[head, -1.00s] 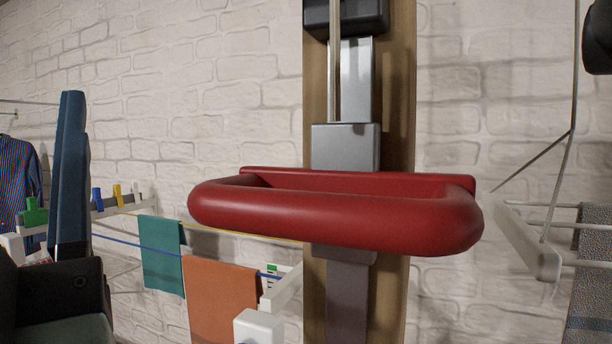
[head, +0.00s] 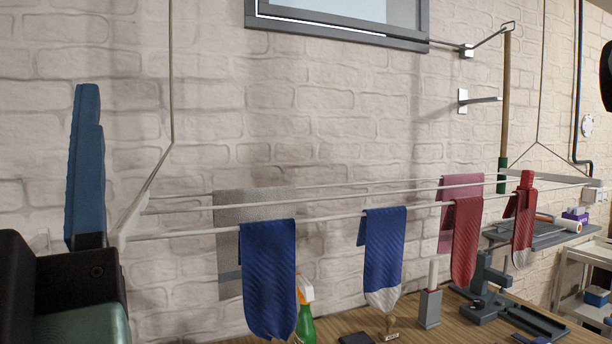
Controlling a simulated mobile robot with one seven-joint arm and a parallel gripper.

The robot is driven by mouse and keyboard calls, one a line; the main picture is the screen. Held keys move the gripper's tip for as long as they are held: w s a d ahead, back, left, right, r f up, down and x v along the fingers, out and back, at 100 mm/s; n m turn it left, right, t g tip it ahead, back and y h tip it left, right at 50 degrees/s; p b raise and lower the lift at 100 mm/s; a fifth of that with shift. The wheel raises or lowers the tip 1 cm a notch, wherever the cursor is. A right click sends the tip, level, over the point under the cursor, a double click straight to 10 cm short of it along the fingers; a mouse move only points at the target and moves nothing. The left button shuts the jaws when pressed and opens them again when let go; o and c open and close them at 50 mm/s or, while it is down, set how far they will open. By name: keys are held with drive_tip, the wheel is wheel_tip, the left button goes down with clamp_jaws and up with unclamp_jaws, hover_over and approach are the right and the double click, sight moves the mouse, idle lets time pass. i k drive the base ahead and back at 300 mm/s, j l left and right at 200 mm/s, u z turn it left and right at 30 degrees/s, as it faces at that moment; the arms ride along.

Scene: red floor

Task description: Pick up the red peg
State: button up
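A small red peg (head: 527,180) sits at the right end of the white hanging drying rack (head: 330,222). It is above a dark red sock (head: 522,228) with a pale toe, which hangs over the rack's rods. The peg is small in the head view, and I cannot tell whether it grips the sock or only the rack. My arm parts show at the left edge, far from the peg.
Blue socks (head: 268,275) and another red sock (head: 466,240) hang on the rods. Below, a wooden worktop (head: 405,328) holds a green spray bottle (head: 305,318) and a dark grey stand (head: 490,290). A grey shelf (head: 550,236) and white cart (head: 580,256) are at right.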

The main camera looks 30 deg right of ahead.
sight(526, 184)
drive_tip(key=z, duration=0.4)
drive_tip(key=i+z, duration=0.15)
drive_tip(key=z, duration=0.3)
drive_tip(key=i+z, duration=0.1)
drive_tip(key=z, duration=0.3)
drive_tip(key=i+z, duration=0.1)
drive_tip(key=z, duration=0.35)
drive_tip(key=i+j+z, duration=0.3)
drive_tip(key=z, duration=0.2)
drive_tip(key=l+u, duration=0.15)
drive_tip(key=l, duration=0.3)
drive_tip(key=i+l+u, duration=0.3)
drive_tip(key=i+l, duration=0.15)
drive_tip(key=l, duration=0.2)
drive_tip(key=i+l+u, duration=0.15)
drive_tip(key=l, duration=0.25)
drive_tip(key=i+l+u, duration=0.15)
drive_tip(key=l, duration=0.2)
drive_tip(key=i, duration=0.05)
